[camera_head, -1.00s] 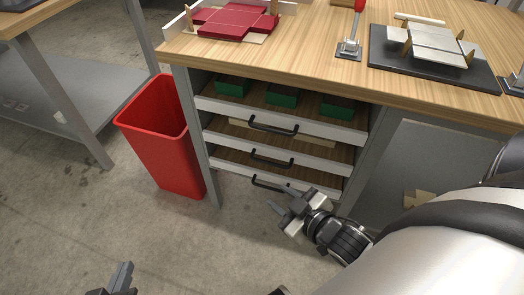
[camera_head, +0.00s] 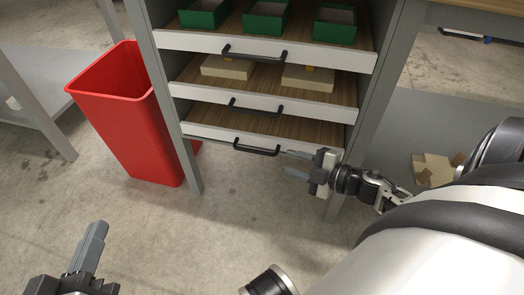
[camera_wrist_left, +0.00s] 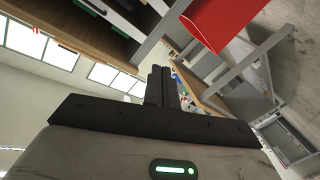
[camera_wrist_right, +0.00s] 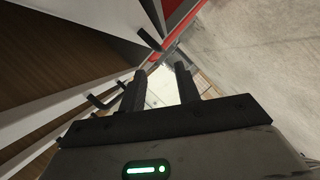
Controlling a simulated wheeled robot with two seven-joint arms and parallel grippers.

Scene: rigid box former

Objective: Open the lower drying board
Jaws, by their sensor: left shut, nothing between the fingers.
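The lower drying board (camera_head: 245,127) is the lowest of three white-fronted boards in the bench frame. Its wooden surface looks bare. Its black bar handle (camera_head: 256,150) hangs on the front edge. My right gripper (camera_head: 287,163) is open and empty at the right end of this handle, its fingers pointing left. Whether it touches the handle I cannot tell. In the right wrist view its two fingers (camera_wrist_right: 161,74) stand apart, with black handles to their left. My left gripper (camera_head: 99,230) is shut and empty, low at the left, far from the boards.
The top board (camera_head: 190,40) carries green boxes; the middle board (camera_head: 185,90) carries tan boxes. A red bin (camera_head: 125,120) stands left of the frame. A grey bench leg (camera_head: 350,165) is close behind my right gripper. The floor before the boards is clear.

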